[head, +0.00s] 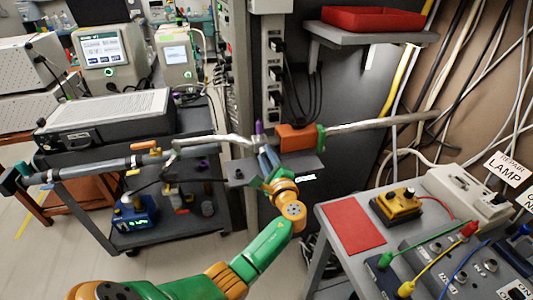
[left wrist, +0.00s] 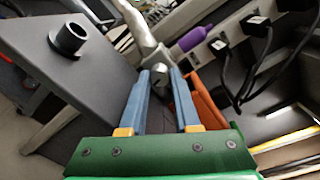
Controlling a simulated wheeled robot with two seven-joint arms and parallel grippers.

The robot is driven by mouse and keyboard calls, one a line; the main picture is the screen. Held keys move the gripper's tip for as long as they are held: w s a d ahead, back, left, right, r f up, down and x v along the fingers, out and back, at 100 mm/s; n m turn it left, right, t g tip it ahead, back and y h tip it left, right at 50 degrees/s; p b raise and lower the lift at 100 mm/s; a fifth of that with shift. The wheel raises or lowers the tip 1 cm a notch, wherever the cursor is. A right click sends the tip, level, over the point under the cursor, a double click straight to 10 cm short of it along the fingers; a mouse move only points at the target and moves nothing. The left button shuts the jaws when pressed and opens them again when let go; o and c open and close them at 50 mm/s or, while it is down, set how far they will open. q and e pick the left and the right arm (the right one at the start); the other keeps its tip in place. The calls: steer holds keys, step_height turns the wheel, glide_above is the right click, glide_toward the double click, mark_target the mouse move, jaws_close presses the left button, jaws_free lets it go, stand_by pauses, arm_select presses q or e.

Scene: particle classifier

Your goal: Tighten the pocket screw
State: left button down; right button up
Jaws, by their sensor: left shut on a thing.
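My left gripper (head: 266,158) reaches up to the long metal pipe assembly (head: 236,140) in the middle of the head view. In the left wrist view, its blue fingers (left wrist: 161,82) are closed around a small grey cylindrical piece, which I take to be the pocket screw (left wrist: 159,74). The fingers hide much of it. A purple knob (head: 258,127) stands just above the pipe there and also shows in the left wrist view (left wrist: 195,39). An orange block (head: 298,138) with a green end sits right of the fingers. My right gripper is not in view.
A dark plate (head: 245,176) with a black collar (left wrist: 70,39) lies close left of the left gripper. Black power plugs (head: 276,73) and cables hang behind. A grey bench (head: 335,201) with a red mat stands at right. Floor shows at lower left.

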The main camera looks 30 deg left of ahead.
arm_select(q)
steer(key=shift+r+m+p, duration=0.2)
steer(key=shift+m+p, duration=0.1)
steer(key=shift+m, duration=0.5)
steer(key=c, duration=0.6)
jaws_free()
steer(key=shift+f, duration=0.1)
steer(key=shift+f, duration=0.15)
